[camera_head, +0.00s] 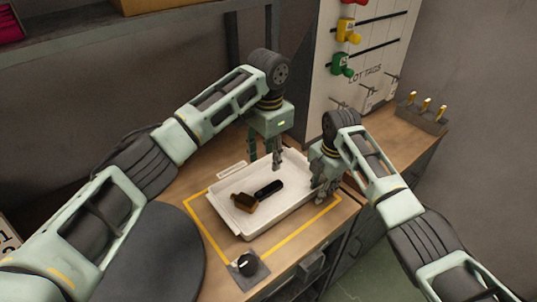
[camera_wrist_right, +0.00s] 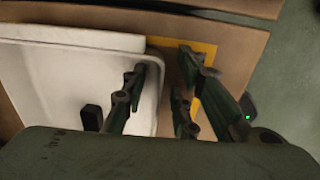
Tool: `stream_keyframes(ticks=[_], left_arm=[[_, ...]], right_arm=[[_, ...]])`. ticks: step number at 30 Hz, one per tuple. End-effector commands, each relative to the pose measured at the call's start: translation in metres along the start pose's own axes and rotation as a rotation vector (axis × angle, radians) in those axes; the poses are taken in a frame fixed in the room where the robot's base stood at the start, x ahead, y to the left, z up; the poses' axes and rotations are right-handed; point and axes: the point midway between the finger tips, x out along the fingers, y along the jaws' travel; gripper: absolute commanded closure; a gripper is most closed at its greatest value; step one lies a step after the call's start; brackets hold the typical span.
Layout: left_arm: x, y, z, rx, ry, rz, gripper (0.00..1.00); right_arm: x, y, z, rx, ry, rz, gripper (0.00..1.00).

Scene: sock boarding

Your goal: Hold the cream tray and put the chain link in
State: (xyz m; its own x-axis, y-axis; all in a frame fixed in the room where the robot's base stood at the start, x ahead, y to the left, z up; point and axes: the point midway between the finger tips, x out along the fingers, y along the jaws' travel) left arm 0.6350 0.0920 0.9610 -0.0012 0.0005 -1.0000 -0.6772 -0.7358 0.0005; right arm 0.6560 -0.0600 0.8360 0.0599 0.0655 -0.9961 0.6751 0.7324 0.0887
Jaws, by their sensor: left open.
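The cream tray (camera_head: 222,200) lies inside a yellow outline on the wooden bench. I cannot tell whether either is the chain link. My left gripper (camera_head: 277,163) points down over the tray's far side, open, with nothing visible in it. My right gripper (camera_head: 321,195) is at the tray's right wall. In the right wrist view, its fingers (camera_wrist_right: 165,85) are apart, one inside the tray (camera_wrist_right: 60,75) and one outside, with a gap beside the wall.
A round dark disc (camera_head: 155,255) is at the left. A board with coloured tags (camera_head: 348,30) and hooks stands behind. A block with brass pegs (camera_head: 425,112) is at the far right.

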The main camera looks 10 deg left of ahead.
Motion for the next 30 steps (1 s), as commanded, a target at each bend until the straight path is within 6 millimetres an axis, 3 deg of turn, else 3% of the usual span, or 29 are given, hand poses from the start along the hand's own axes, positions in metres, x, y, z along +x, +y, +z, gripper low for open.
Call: stream_keyframes(ticks=[8, 24, 30], left_arm=[[0.000, 0.000, 0.000, 0.000, 0.000, 0.000, 0.60], [0.000, 0.000, 0.000, 0.000, 0.000, 0.000, 0.60], [0.000, 0.000, 0.000, 0.000, 0.000, 0.000, 0.60]], right_arm=[[-0.005, 0.000, 0.000, 0.000, -0.001, 0.001, 0.73], [-0.104, 0.001, 0.001, 0.000, -0.001, 0.002, 0.73], [-0.118, 0.000, 0.001, 0.001, 0.000, -0.001, 0.73]])
